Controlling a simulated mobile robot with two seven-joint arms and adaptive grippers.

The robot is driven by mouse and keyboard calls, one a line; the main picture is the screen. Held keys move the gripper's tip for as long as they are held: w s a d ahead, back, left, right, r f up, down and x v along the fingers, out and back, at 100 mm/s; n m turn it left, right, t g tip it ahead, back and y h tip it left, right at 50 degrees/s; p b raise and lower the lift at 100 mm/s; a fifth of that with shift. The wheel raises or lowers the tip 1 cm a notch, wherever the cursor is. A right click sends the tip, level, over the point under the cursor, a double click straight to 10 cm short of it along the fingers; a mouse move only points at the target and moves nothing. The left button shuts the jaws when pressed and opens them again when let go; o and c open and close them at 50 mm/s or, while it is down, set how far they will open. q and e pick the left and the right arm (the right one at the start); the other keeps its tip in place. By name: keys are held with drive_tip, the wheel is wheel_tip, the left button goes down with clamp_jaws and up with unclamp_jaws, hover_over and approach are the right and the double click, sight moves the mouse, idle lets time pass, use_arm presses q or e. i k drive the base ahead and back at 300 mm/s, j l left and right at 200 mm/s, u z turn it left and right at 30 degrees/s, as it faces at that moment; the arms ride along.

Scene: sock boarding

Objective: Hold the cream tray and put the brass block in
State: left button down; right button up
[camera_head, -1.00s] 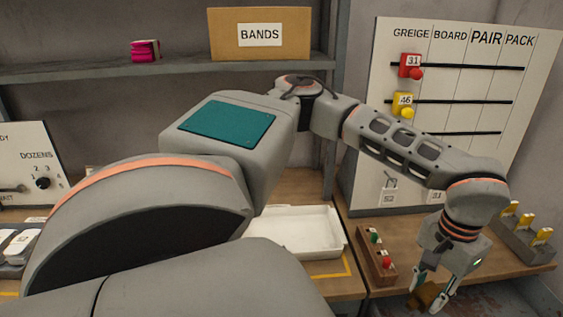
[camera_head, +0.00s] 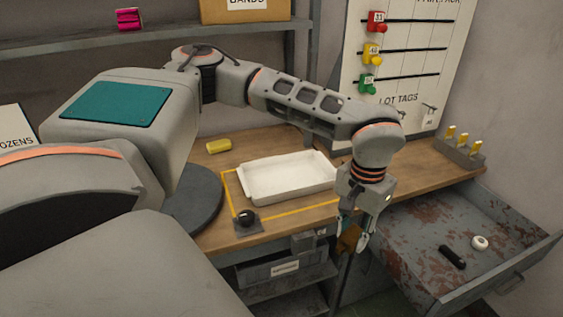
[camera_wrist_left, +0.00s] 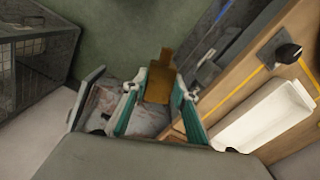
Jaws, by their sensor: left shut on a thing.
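The cream tray (camera_head: 330,183) lies upright on the wooden bench inside a yellow outline, and looks empty. It also shows in the left wrist view (camera_wrist_left: 268,118) at the right. My left gripper (camera_head: 359,232) points down just past the bench's front edge, to the right of the tray. It is shut on the brass block (camera_head: 348,238), which is partly hidden by the fingers in the head view. In the left wrist view the brass block (camera_wrist_left: 160,78) sticks out beyond the fingertips (camera_wrist_left: 160,98), apart from the tray. My right gripper is not in view.
An open, rusty drawer (camera_head: 420,230) holds a black item (camera_head: 452,257) and a white ring (camera_head: 479,243). A black knob (camera_head: 246,217) stands near the tray's front left corner. A yellow object (camera_head: 219,146) lies behind it. A rack with yellow pieces (camera_head: 460,150) stands at the back right.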

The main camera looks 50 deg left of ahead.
sight(266, 186)
drive_tip(key=k+u, duration=0.15)
drive_tip(key=u, duration=1.05)
drive_tip(key=i+l+u, duration=0.15)
drive_tip(key=i+u, duration=0.15)
drive_tip(key=i+l+u, duration=0.25)
drive_tip(key=i+l, duration=0.35)
